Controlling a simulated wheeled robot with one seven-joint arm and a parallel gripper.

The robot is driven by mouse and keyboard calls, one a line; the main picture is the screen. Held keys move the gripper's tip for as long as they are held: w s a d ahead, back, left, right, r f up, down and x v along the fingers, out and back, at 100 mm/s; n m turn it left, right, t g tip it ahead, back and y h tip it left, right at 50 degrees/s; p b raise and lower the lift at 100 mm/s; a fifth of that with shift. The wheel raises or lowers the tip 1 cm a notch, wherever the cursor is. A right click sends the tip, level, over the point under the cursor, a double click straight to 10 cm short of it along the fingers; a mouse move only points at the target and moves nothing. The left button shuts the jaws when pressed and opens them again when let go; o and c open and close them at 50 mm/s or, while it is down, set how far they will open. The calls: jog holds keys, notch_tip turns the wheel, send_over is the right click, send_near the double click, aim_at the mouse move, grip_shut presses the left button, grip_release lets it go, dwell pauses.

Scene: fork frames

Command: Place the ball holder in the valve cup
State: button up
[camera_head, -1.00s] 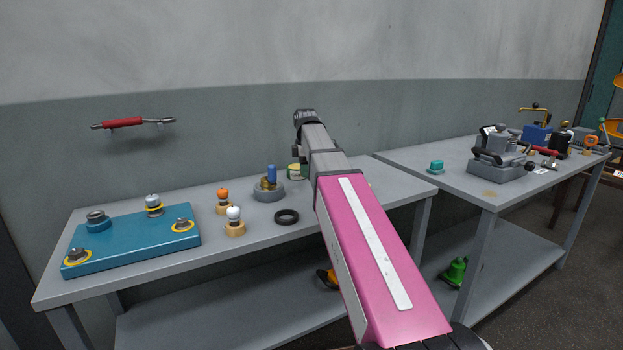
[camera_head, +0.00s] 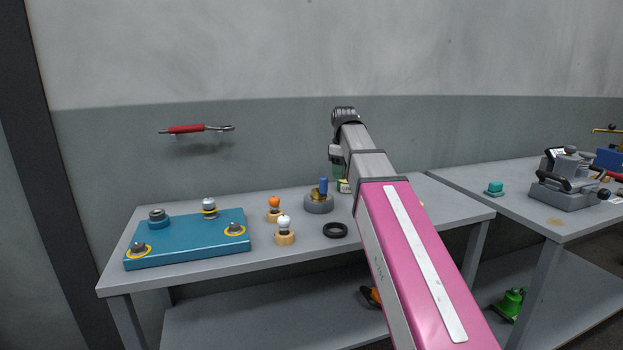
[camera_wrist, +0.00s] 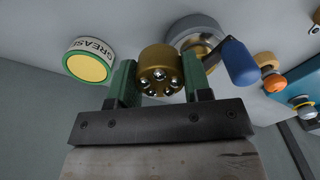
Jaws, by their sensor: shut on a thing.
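The ball holder (camera_wrist: 160,62), a short gold-brown cylinder with several shiny steel balls in its face, sits between the green fingers of my gripper (camera_wrist: 158,84) in the wrist view. My gripper is shut on it. Behind it in the wrist view is a round grey part with a metal rim (camera_wrist: 193,28), apparently the valve cup, partly hidden by the ball holder. A blue handle (camera_wrist: 238,62) stands beside it. In the head view this round grey part (camera_head: 318,206) stands on the bench. The ball holder cannot be made out in the head view.
A green and white grease tin (camera_wrist: 90,62) is left of my gripper in the wrist view. On the bench in the head view are a black ring (camera_head: 335,230), white-topped (camera_head: 284,230) and orange-topped (camera_head: 274,209) pieces, and a blue plate (camera_head: 187,246) with fittings.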

jog(key=s+d+m, duration=0.4)
jog(key=d+m, duration=0.4)
jog(key=m, duration=0.6)
jog(key=shift+f, duration=0.2)
jog(key=shift+s+m, duration=0.1)
jog(key=shift+m, duration=0.2)
